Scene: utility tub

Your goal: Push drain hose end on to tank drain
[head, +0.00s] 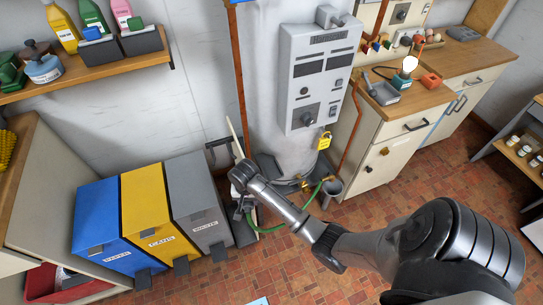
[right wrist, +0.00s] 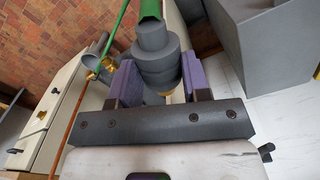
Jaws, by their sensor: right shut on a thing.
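My right arm reaches across the floor to the left of the tank (head: 296,162), with the right gripper (head: 243,208) low beside the grey bin. In the right wrist view its purple jaws (right wrist: 155,82) are shut on the grey, stepped drain hose end (right wrist: 154,48). The green hose (right wrist: 150,10) runs from that end. In the head view the green hose (head: 312,197) curves over the floor toward a small grey bucket (head: 333,187). Brass fittings (head: 304,184) show low at the tank; the hose end is apart from them. My left gripper is not in view.
Blue, yellow (head: 148,212) and grey (head: 197,203) bins stand left of my gripper. A grey control box (head: 318,77) and yellow tag (head: 324,141) are above the tank's base. A cabinet (head: 377,150) stands right of it. The tiled floor (head: 322,275) in front is mostly clear.

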